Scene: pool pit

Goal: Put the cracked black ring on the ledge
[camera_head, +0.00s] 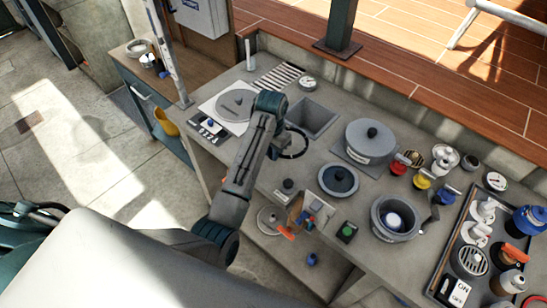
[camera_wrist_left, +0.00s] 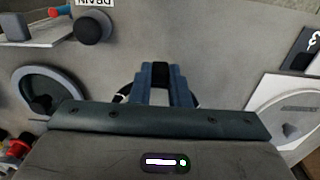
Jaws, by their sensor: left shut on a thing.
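A thin black ring (camera_head: 299,146) shows beside the tip of my left arm in the camera_head view, above the grey bench top. My left gripper (camera_head: 275,150) is shut on it, and the arm hides part of the ring. In the left wrist view the blue-grey fingers (camera_wrist_left: 160,78) are close together, with a dark arc of the ring (camera_wrist_left: 122,93) beside them. I cannot make out a crack. A raised concrete ledge (camera_head: 415,108) runs along the back of the bench below the wooden deck. My right gripper is not in view.
A square sink (camera_head: 312,118) lies just behind the ring. A lidded grey pot (camera_head: 369,141), a round dark-lidded dish (camera_head: 338,180) and an open pot (camera_head: 397,217) stand to the right. A crowded tray (camera_head: 455,250) fills the right end. A post (camera_head: 339,30) stands on the deck.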

